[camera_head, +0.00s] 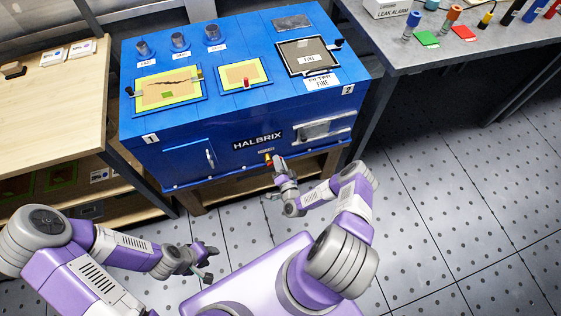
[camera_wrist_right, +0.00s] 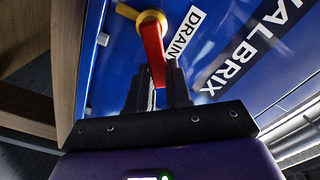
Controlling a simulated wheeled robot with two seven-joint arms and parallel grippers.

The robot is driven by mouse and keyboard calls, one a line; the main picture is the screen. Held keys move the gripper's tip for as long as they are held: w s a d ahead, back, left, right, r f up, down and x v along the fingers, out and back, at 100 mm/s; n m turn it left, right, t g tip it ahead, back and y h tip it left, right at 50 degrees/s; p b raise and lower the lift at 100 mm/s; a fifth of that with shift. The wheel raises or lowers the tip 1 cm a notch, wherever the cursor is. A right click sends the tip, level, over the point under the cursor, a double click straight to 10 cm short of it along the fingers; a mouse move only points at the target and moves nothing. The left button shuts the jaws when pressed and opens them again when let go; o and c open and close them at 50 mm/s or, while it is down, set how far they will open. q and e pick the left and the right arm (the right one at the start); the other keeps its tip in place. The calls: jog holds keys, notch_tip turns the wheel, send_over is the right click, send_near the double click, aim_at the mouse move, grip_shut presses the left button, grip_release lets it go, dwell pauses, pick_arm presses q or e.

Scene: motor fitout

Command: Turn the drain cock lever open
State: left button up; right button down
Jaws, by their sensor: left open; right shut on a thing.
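The drain cock (camera_wrist_right: 148,20) is a brass-coloured fitting on the blue machine's front, beside a white DRAIN label (camera_wrist_right: 186,32). Its red lever (camera_wrist_right: 153,52) runs from the fitting to between the dark fingers of my right gripper (camera_wrist_right: 160,80), which is shut on the lever's end. In the head view the cock (camera_head: 268,158) is small, below the HALBRIX plate, with my right gripper (camera_head: 279,164) right at it. The lever's exact angle is hard to tell there. My left gripper (camera_head: 204,262) is open and empty over the floor, away from the machine.
The blue machine (camera_head: 190,155) rests on a wooden stand (camera_head: 190,203). A wooden bench (camera_head: 60,105) is at left. A grey table (camera_head: 400,60) with coloured markers and cards is at right. The tiled floor (camera_head: 450,220) at right is clear.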

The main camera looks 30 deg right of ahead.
jog(key=a+n+p, duration=0.1)
jog(key=n, duration=0.2)
jog(key=a+r+n+p, duration=0.1)
jog(key=n, duration=0.1)
jog(key=a+n+p, duration=0.1)
jog(key=n, duration=0.2)
jog(key=shift+w+r+n, duration=0.3)
jog(key=shift+r, duration=0.05)
jog(key=shift+a+n+p, duration=0.3)
jog(key=shift+n+p, duration=0.15)
jog(key=shift+n, duration=0.45)
jog(key=shift+f, duration=0.1)
jog(key=c, duration=1)
grip_release()
jog(key=shift+c, duration=0.2)
jog(key=p, duration=0.2)
send_near(271, 163)
jog(key=r, duration=0.1)
jog(key=w+r, duration=0.1)
jog(key=r, duration=0.1)
